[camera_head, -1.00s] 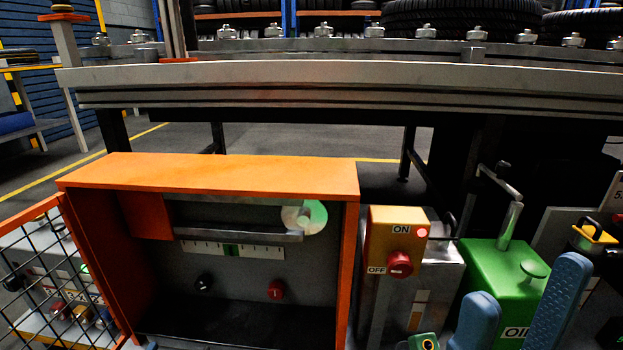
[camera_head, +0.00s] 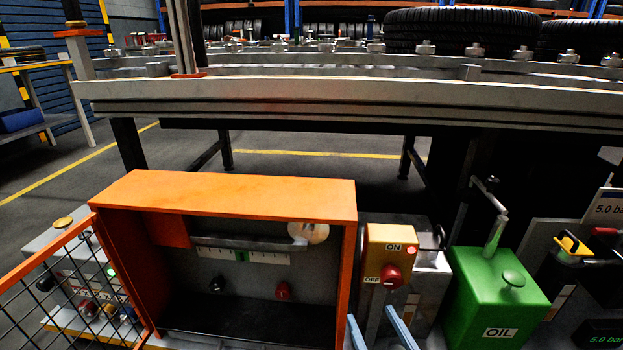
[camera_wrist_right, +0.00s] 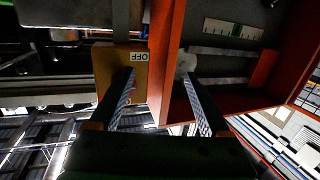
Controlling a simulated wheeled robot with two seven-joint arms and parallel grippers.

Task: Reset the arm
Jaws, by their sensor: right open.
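My right gripper (camera_head: 378,328) shows at the bottom edge of the head view as two blue fingers, open with a gap between them and nothing held. It is in front of and below the yellow ON/OFF switch box (camera_head: 378,248). In the right wrist view the open fingers (camera_wrist_right: 160,78) stand apart, one overlapping the yellow box and the other the orange cabinet's edge. The orange cabinet (camera_head: 235,194) is open at the front. Inside is a horizontal grey bar (camera_head: 240,242) with a round pale end piece (camera_head: 308,233). My left gripper is not in view.
A green OIL can (camera_head: 497,300) stands to the right of the switch box. A mesh door (camera_head: 50,262) is swung open at the cabinet's left.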

